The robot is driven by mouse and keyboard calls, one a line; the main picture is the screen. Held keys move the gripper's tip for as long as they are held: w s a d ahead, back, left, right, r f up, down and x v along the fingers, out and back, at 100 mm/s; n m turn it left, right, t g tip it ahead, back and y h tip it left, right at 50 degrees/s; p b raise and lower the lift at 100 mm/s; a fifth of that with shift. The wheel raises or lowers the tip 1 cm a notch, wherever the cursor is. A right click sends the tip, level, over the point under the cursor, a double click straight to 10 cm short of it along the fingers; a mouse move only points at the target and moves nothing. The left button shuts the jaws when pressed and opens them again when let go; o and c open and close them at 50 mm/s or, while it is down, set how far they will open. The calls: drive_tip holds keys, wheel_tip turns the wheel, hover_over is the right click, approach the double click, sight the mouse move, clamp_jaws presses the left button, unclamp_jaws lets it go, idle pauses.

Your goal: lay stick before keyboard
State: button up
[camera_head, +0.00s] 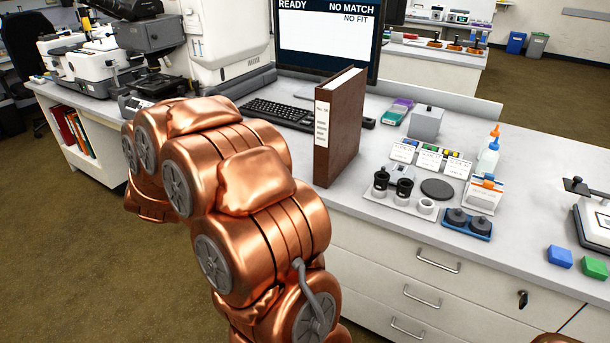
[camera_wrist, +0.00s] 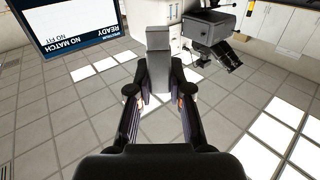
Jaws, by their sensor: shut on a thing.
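In the wrist view, my gripper (camera_wrist: 159,94) has both fingers closed in on a grey, block-like stick (camera_wrist: 158,68) with a narrower far end. It holds the stick up in the air, pointing away from the palm. In the head view, my copper arm hides the gripper and the stick. The black keyboard (camera_head: 272,112) lies on the bench below the monitor (camera_head: 328,40). My arm covers its near left part and a brown binder stands at its right, so the bench strip before it is partly hidden.
The upright brown binder (camera_head: 339,127) stands near the bench's front edge. A dark microscope (camera_head: 150,45) and a white instrument housing (camera_head: 228,45) stand left of the monitor. A sample holder tray (camera_head: 398,197), a grey box (camera_head: 426,122) and bottles (camera_head: 488,158) crowd the right.

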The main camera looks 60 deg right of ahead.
drive_tip(key=s+d+f+m+g+h+b, duration=0.3)
drive_tip(key=s+d+f+m+g+b, duration=0.15)
drive_tip(key=s+d+f, duration=0.4)
drive_tip(key=m+g+h+b, duration=0.1)
drive_tip(key=m+g+b, duration=0.2)
drive_tip(key=g+b, duration=0.35)
approach(310, 172)
drive_tip(key=d+r, duration=0.2)
drive_tip(key=d, duration=0.1)
drive_tip(key=d+r, duration=0.1)
drive_tip(key=d, duration=0.2)
drive_tip(key=d+r, duration=0.2)
drive_tip(key=d, duration=0.1)
drive_tip(key=shift+w+d+r+p, duration=0.2)
drive_tip(key=shift+d+r+p, duration=0.1)
drive_tip(key=shift+d, duration=0.1)
drive_tip(key=shift+d+f, duration=0.15)
drive_tip(key=shift+f, duration=0.2)
drive_tip(key=shift+f, duration=0.15)
drive_tip(key=o, duration=0.5)
